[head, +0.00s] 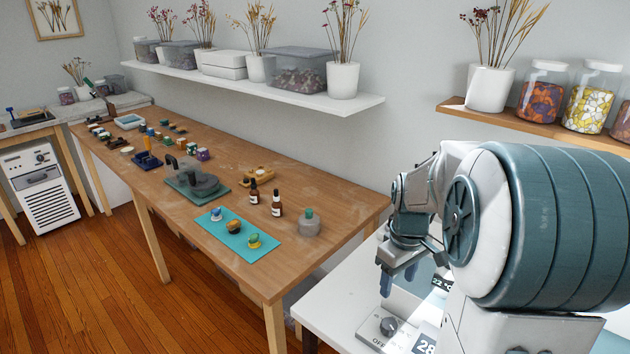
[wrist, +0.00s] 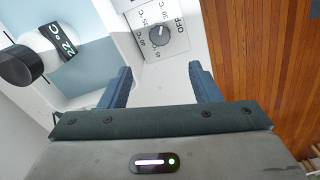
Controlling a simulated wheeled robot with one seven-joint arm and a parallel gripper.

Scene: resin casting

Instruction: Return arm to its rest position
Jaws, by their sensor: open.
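My gripper (head: 398,280) hangs at the end of my arm, pointing down over the white table at the lower right of the head view. In the wrist view my gripper (wrist: 158,85) shows two blue fingers spread apart with nothing between them. Beyond the fingers is a control panel with a grey dial (wrist: 159,37), marked with °C values and OFF. The dial (head: 388,325) also shows in the head view, just below and in front of my gripper. My gripper is apart from the dial.
A long wooden table (head: 330,206) holds a teal mat (head: 218,240), two amber bottles (head: 277,198) and several small items. A wooden shelf (head: 545,124) with jars stands behind my arm. A white shelf (head: 200,76) runs along the wall. Wooden floor is clear at the left front.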

